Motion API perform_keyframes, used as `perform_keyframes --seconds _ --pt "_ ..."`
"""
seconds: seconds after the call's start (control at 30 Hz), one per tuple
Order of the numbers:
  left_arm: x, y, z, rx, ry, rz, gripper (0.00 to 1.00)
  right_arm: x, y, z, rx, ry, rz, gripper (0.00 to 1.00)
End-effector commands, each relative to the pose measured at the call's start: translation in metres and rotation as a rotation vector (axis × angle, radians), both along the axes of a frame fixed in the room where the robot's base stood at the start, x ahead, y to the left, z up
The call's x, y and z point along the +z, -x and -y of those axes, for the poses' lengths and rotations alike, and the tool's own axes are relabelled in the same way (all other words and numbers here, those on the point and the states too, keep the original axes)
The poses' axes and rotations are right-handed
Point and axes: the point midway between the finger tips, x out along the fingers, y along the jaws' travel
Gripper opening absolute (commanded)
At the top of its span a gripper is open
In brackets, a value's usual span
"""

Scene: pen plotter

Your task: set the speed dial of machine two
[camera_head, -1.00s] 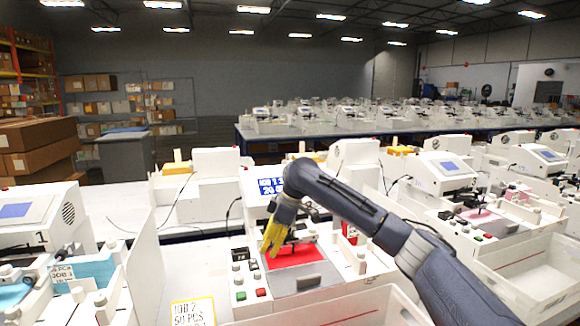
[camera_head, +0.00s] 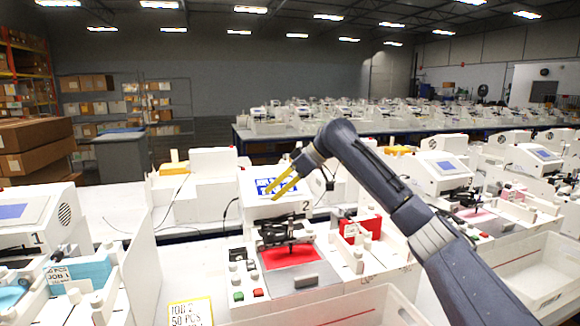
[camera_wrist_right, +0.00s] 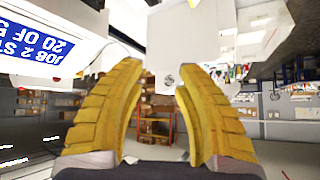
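Machine two (camera_head: 268,207) is the white plotter in the middle of the head view, marked "2", with a blue and white screen (camera_head: 270,186). A red sheet (camera_head: 290,257) lies on its bed. Its control panel (camera_head: 243,282) at the left of the bed carries dark knobs and green and red buttons; I cannot tell which is the speed dial. My right gripper (camera_head: 287,184) is raised in front of the screen. Its yellow fingers are apart and empty in the right wrist view (camera_wrist_right: 159,110). The screen (camera_wrist_right: 42,45) shows there upside down. My left gripper is not in view.
Machine one (camera_head: 35,215) with a blue sheet stands at the left. A yellow job card (camera_head: 190,312) lies in front of machine two. A white bin (camera_head: 375,310) stands at the front, and a red box (camera_head: 362,228) sits right of the bed. More plotters stand to the right.

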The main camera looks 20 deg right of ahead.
Motion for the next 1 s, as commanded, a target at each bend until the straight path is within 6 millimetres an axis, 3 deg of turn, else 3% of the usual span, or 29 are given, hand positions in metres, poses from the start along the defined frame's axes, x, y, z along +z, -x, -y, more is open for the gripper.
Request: perform_keyframes --seconds 0.2,0.5,1.0 --pt "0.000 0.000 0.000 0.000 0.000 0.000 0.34 0.029 -0.012 0.010 -0.071 -0.117 0.040 0.34" --pt "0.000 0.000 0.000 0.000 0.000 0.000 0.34 0.054 -0.022 0.023 -0.133 -0.223 0.072 0.34" --pt "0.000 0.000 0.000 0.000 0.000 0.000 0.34 0.063 -0.025 0.028 -0.154 -0.260 0.084 0.34"
